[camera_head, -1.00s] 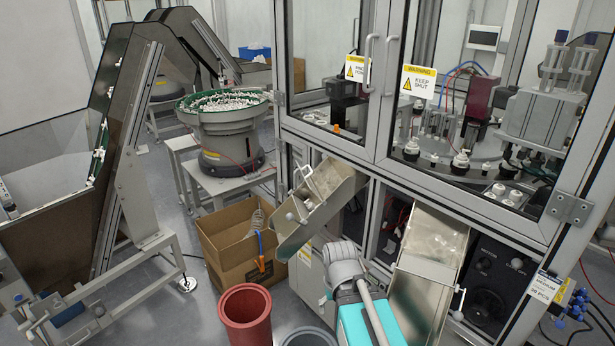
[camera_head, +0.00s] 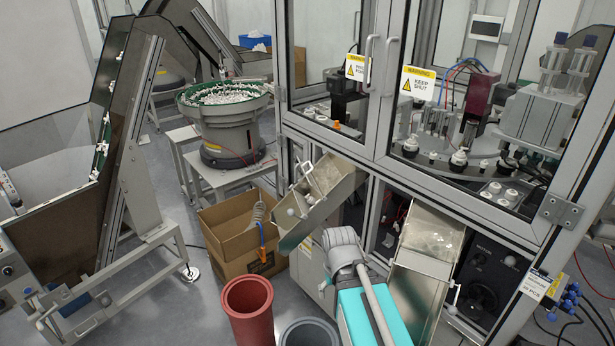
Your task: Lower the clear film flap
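A metal chute (camera_head: 325,205) slopes out of the left lower opening of the cabinet, with a white wire handle and a white knob at its side. A second metal chute (camera_head: 412,285) slopes down from the opening to its right. A pale, see-through surface (camera_head: 436,232) shows at the top of the right chute; I cannot tell whether it is the clear film flap or how it hangs. My grey and teal arm reaches up from the bottom edge between the two chutes. My gripper does not show; the arm's own links may hide it.
A red bin (camera_head: 248,308) and a grey bin (camera_head: 308,333) stand on the floor below the left chute. The glass-doored cabinet frame (camera_head: 460,200) rises close above the chutes.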

